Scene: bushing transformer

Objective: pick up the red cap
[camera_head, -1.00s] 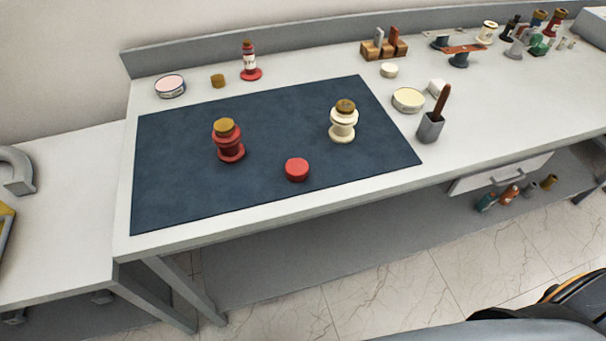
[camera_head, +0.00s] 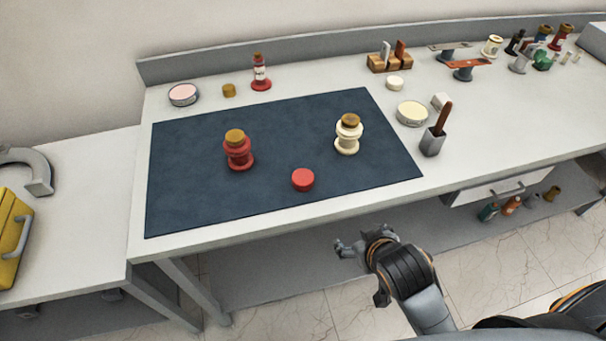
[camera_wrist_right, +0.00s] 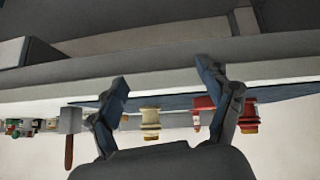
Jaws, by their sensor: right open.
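The red cap (camera_head: 303,180) is a short red disc lying on the dark blue mat (camera_head: 200,195), near the mat's front edge. My right gripper (camera_head: 350,246) is below and in front of the table's front edge, to the right of the cap and apart from it. In the right wrist view its two fingers (camera_wrist_right: 166,80) are spread with nothing between them. That view looks upside down along the table edge; a red patch beside one finger may be the cap, but I cannot tell. My left gripper is not in view.
A red bushing with a brass top (camera_head: 238,152) stands left of the cap, and a cream bushing (camera_head: 347,136) stands behind it to the right. A grey holder (camera_head: 432,144) is right of the mat. The table's front edge (camera_head: 290,213) lies between my right gripper and the cap.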

